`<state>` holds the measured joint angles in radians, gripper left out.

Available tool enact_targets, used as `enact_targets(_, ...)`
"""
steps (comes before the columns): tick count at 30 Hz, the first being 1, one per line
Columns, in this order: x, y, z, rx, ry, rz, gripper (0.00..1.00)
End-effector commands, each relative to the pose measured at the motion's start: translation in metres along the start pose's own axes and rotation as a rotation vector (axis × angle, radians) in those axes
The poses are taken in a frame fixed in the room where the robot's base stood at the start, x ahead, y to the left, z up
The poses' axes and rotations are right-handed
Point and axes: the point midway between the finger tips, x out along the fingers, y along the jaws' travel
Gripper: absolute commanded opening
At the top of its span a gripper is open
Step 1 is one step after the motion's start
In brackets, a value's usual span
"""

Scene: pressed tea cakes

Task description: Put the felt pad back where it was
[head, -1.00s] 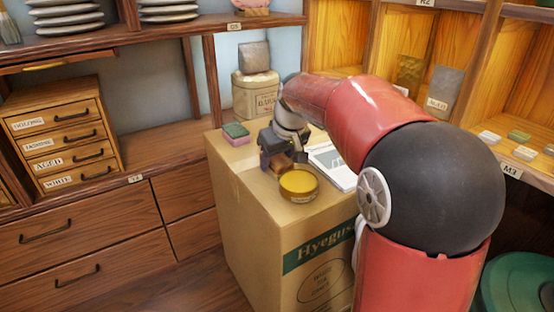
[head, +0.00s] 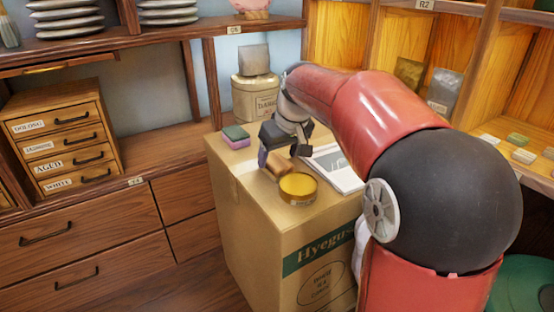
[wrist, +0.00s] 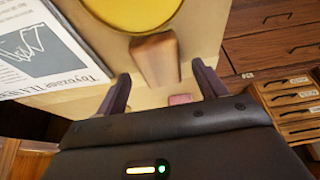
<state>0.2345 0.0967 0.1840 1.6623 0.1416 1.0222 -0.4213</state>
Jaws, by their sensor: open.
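No thing is plainly recognisable as the felt pad. A soft-looking block with a green top and pink lower part (head: 235,137) lies at the back left of the cardboard box top; its pink part (wrist: 181,99) shows small in the wrist view. A brown block (head: 278,166) lies beside the round yellow tin (head: 298,187). My gripper (head: 283,158) is open over the box top, close to the brown block. In the wrist view, the brown block (wrist: 156,60) shows beyond and between my spread fingers (wrist: 163,80), with nothing gripped.
The cardboard box (head: 250,215) carries a printed sheet or booklet (head: 335,168) to the right of my gripper. A tea canister (head: 256,98) with a grey block on top stands behind. Wooden shelves (head: 478,60) rise at right; a small drawer cabinet (head: 62,135) stands at left.

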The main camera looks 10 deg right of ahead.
Motion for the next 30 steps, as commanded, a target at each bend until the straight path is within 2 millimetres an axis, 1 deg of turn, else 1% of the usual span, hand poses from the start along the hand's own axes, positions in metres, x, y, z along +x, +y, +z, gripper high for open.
enact_targets(1, -0.014, 0.001, -0.001, 0.0, 0.004, 0.003, 0.71)
enact_targets(3, -0.03, 0.001, -0.001, 0.001, 0.004, 0.003, 0.71)
enact_targets(6, -0.051, 0.001, -0.001, 0.001, 0.004, 0.003, 0.71)
enact_targets(9, -0.068, 0.001, -0.001, 0.001, 0.002, 0.002, 0.71)
enact_targets(12, -0.08, 0.001, -0.001, 0.001, 0.001, 0.002, 0.71)
enact_targets(15, -0.087, 0.0, 0.0, 0.001, 0.0, 0.001, 0.71)
enact_targets(19, -0.09, 0.0, 0.001, 0.001, 0.0, 0.001, 0.71)
enact_targets(21, -0.091, -0.003, 0.005, 0.006, 0.0, 0.006, 0.71)
enact_targets(23, -0.094, -0.01, 0.016, 0.016, 0.001, 0.017, 0.71)
enact_targets(26, -0.1, -0.028, 0.049, 0.052, 0.008, 0.049, 0.71)
enact_targets(27, -0.101, -0.036, 0.067, 0.073, 0.012, 0.064, 0.71)
enact_targets(29, -0.101, -0.048, 0.098, 0.108, 0.022, 0.086, 0.71)
enact_targets(30, -0.099, -0.054, 0.119, 0.131, 0.031, 0.099, 0.71)
